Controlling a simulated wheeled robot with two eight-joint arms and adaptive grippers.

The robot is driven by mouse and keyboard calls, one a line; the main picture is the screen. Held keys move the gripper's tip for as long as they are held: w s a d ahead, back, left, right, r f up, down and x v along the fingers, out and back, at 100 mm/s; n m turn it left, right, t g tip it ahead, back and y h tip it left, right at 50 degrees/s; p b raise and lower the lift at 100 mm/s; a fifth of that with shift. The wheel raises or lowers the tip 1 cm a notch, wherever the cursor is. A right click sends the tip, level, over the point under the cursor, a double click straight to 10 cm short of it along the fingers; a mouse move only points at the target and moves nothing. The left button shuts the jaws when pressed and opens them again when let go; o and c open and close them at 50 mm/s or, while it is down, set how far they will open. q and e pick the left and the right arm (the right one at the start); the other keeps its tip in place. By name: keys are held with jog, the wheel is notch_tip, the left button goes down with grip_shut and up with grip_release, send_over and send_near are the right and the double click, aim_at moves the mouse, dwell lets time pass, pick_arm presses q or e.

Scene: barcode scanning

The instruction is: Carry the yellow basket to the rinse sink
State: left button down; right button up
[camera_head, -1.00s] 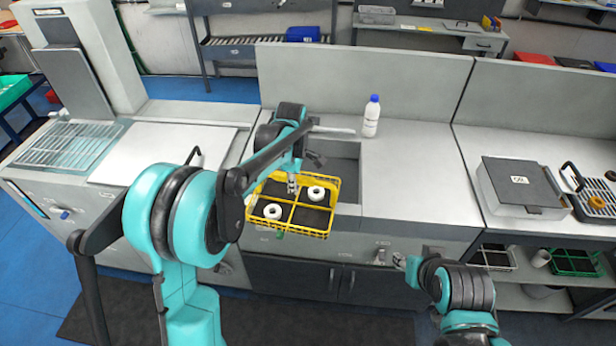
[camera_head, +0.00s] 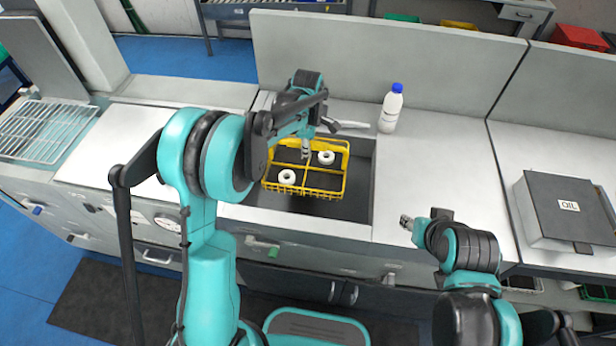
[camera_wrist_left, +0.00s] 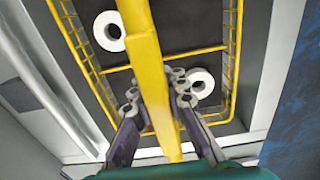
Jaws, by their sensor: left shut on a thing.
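The yellow basket (camera_head: 345,188) is a wire crate with dividers. In the head view it hangs over the opening of the rinse sink (camera_head: 359,205), inside the sink's outline; whether it touches the sink floor I cannot tell. Two white rings (camera_head: 287,176) (camera_head: 326,157) lie in separate compartments. My left gripper (camera_head: 305,153) is shut on the basket's middle bar, and the left wrist view shows its fingers (camera_wrist_left: 160,92) on either side of the yellow bar (camera_wrist_left: 147,70). My right gripper (camera_head: 405,222) is empty in front of the counter on the right; its fingers are too small to read.
A white bottle with a blue cap (camera_head: 391,108) stands right of the sink near the back wall. A grey box marked OIL (camera_head: 568,210) sits on the right counter. A drain grate (camera_head: 45,130) is at the far left.

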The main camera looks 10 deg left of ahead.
aim_at(307, 168)
pick_arm(q)
notch_tip(307, 168, down, 5)
jog(key=shift+r+b, duration=0.2)
jog(key=shift+b, duration=0.45)
jog(key=shift+f+b, duration=0.65)
jog(key=shift+f, duration=1.55)
jog(key=shift+f, duration=0.2)
jog(key=c, duration=1.5)
grip_release()
jog(key=shift+c, duration=0.2)
